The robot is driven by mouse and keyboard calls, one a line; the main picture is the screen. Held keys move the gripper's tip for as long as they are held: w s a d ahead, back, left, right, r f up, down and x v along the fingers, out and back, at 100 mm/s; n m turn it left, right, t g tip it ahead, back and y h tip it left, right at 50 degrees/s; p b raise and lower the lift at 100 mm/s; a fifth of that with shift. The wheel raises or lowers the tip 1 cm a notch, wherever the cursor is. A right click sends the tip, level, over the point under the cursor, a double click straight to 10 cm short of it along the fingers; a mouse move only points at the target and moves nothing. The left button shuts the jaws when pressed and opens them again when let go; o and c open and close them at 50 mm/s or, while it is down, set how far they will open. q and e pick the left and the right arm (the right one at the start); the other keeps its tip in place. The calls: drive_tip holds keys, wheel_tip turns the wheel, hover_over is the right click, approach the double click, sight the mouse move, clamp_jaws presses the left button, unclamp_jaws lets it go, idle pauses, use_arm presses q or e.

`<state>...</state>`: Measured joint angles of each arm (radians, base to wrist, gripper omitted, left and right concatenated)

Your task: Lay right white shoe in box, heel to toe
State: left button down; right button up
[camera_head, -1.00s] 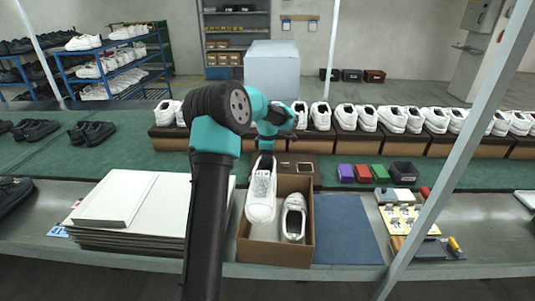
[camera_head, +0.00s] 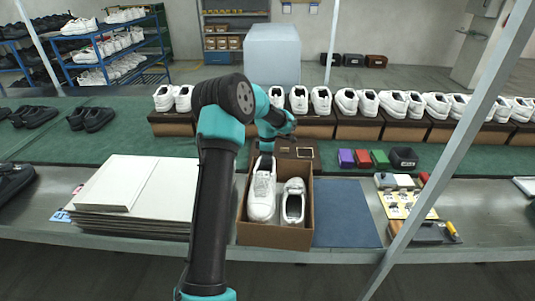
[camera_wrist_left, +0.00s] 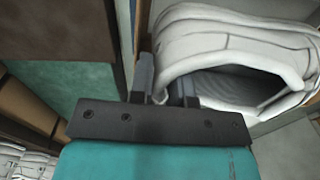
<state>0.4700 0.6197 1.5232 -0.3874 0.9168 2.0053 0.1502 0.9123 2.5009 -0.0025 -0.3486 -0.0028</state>
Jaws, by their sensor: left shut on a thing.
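The open cardboard box (camera_head: 275,235) stands on the metal bench with two white shoes in it. The laced white shoe (camera_head: 262,197) is on the left side of the box, toe toward the front, its heel end at my gripper. The other white shoe (camera_head: 293,201) lies on the right, its opening toward the front. My left gripper (camera_head: 267,160) is at the back of the box. In the left wrist view my left gripper (camera_wrist_left: 160,95) is shut on the rim of the held shoe (camera_wrist_left: 235,60). The shoe's underside is hidden. My right gripper is not in view.
A stack of white boards (camera_head: 140,195) lies left of the box and a blue mat (camera_head: 345,215) lies right of it. Boxed white shoes line the green belt (camera_head: 140,142) behind. A grey post (camera_head: 440,155) crosses the right side.

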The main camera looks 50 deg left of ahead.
sight(268, 169)
use_arm(q)
drive_tip(key=shift+f, duration=3)
drive_tip(key=c, duration=1)
unclamp_jaws()
drive_tip(key=r, duration=1.7)
drive_tip(key=shift+w+a+r, duration=0.2)
drive_tip(key=shift+w+r, duration=0.05)
